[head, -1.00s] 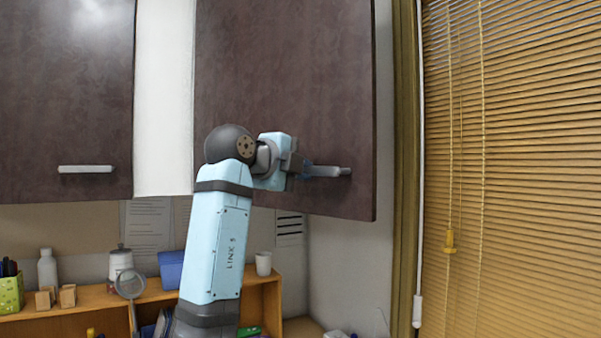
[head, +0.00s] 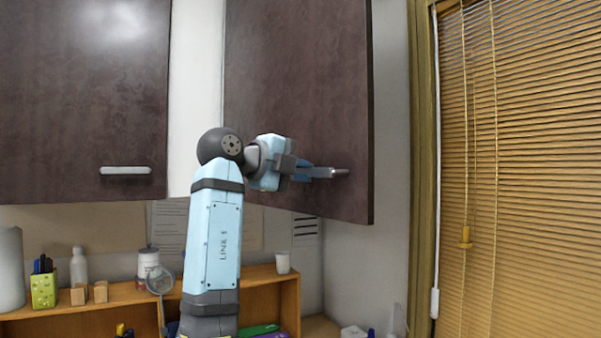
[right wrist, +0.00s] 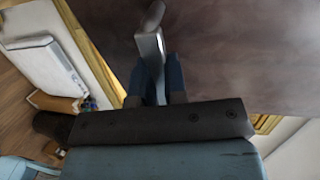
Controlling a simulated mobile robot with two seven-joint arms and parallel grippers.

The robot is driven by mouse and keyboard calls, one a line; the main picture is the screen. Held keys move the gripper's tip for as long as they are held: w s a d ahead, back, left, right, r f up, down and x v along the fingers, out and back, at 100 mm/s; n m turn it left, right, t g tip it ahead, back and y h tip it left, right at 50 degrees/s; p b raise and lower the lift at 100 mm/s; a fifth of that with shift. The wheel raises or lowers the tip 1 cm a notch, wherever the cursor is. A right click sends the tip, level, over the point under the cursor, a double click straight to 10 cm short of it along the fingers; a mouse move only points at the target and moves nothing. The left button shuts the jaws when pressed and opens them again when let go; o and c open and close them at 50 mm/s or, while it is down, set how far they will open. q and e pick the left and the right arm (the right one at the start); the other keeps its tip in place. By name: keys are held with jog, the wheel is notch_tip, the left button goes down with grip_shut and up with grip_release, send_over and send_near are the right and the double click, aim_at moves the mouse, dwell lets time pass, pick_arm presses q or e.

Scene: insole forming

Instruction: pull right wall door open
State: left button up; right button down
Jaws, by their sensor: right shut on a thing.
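The right wall door (head: 300,80) is a dark brown cabinet panel at the upper middle of the head view. Its grey bar handle (head: 340,172) is near the lower right corner. My right gripper (head: 320,172) is shut on the handle. The right wrist view also shows the handle (right wrist: 150,48) between the two blue fingers, with the dark door (right wrist: 240,50) behind. The door stands at an angle, its right edge out from the wall. My left gripper is not in view.
A second dark wall door (head: 80,90) with its own handle (head: 125,170) is at the left. Below is a wooden shelf (head: 110,302) with a pen holder, bottle and cup (head: 283,263). A window blind (head: 520,180) is at the right.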

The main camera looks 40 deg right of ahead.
dwell(0.3)
jog(key=c, duration=1.2)
grip_release()
jog(key=shift+w+a+b, duration=0.1)
jog(key=shift+a+b, duration=0.2)
jog(key=shift+a, duration=0.25)
jog(key=b+v, duration=0.3)
jog(key=v, duration=0.9)
jog(key=shift+a+r, duration=0.1)
jog(key=shift+a, duration=0.3)
